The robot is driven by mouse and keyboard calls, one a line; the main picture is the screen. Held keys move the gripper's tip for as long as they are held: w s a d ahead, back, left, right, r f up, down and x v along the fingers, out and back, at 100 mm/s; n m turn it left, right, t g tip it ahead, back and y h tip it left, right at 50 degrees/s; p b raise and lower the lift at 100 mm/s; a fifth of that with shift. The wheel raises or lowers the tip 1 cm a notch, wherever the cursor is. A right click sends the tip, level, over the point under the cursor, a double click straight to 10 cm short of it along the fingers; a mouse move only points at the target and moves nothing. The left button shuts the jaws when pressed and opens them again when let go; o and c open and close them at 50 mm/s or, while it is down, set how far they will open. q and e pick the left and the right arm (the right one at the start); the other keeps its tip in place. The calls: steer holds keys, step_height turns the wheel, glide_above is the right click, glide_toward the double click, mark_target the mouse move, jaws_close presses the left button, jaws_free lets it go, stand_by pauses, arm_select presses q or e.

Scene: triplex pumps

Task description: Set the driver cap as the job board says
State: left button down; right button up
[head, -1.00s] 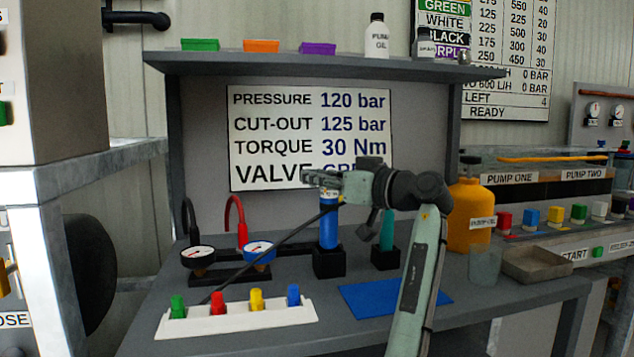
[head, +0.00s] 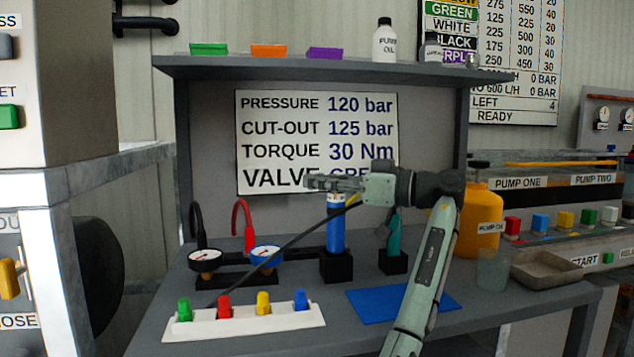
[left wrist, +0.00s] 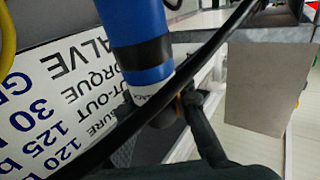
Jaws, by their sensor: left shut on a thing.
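The blue torque driver (head: 335,235) stands upright in a black block on the bench. Its pale cap (head: 335,198) is at the top end, mostly covered by my left gripper (head: 332,184), which is shut on it. In the left wrist view the driver (left wrist: 138,40) shows as a blue cylinder with a black band and a pale ring by the dark fingers (left wrist: 180,112). The job board (head: 290,140) behind reads pressure 120 bar, cut-out 125 bar, torque 30 Nm; the valve word is partly hidden by the gripper and seems to start "GRE". My right gripper is not in view.
A teal tool (head: 394,240) stands in a second block just right. Two gauges (head: 266,256) and a white rack (head: 255,322) of coloured pieces are at left. A long black rod-like piece (head: 285,245) slants across the front. A blue mat (head: 375,300) lies at right.

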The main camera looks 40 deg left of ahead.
arm_select(q)
steer(key=c, duration=1.4)
jaws_free()
steer(key=v, duration=1.2)
steer(key=shift+s, duration=0.15)
